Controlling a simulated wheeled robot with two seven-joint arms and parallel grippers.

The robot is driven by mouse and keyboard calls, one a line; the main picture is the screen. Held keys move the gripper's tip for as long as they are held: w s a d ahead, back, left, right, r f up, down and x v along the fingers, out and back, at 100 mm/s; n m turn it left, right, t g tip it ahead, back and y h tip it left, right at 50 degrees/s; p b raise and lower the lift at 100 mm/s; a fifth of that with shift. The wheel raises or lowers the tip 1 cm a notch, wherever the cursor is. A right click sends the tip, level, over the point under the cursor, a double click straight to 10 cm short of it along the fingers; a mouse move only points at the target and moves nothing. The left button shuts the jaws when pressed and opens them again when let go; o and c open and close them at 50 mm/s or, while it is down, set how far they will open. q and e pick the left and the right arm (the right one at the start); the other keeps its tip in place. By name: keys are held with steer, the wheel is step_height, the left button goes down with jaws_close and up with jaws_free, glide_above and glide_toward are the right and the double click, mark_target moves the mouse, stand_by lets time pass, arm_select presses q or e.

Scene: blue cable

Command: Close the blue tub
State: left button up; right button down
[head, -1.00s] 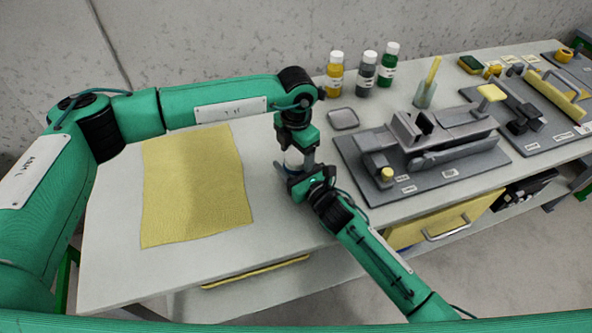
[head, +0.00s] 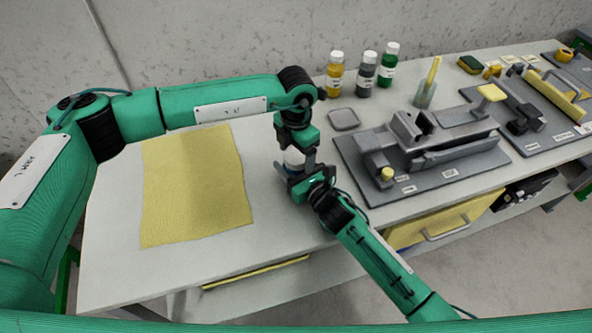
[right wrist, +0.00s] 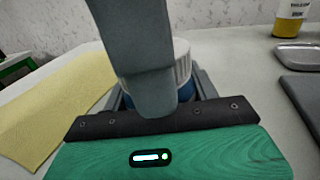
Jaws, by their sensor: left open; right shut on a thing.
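The blue tub (right wrist: 186,92) stands upright on the bench, with a white ribbed lid (right wrist: 183,62) at its top. In the head view the white lid (head: 294,157) shows between my two grippers and most of the blue body is hidden. My right gripper (head: 292,177) comes in low from the front and is shut on the tub, its fingers at the tub's sides. My left gripper (head: 297,152) points down from above at the lid and is open. One grey finger of it (right wrist: 145,70) hides part of the lid and tub in the right wrist view. I cannot tell how tightly the lid sits.
A yellow cloth (head: 195,185) lies flat to the left. A small grey tray (head: 344,119) and several bottles (head: 335,75) stand behind. A grey fixture board (head: 420,165) is close on the right. The bench's front edge is near.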

arm_select(q)
step_height(320, 180, up, 12)
stand_by(0.5)
arm_select(e)
steer(key=shift+c, duration=1.6)
jaws_free()
steer(key=shift+s+d+f, duration=0.1)
steer(key=shift+s+d, duration=0.15)
steer(key=shift+s, duration=0.1)
arm_select(q)
steer(key=shift+f+b, duration=0.75)
steer(key=shift+f, duration=0.05)
arm_select(e)
steer(key=v, duration=1.3)
steer(key=shift+a, duration=0.1)
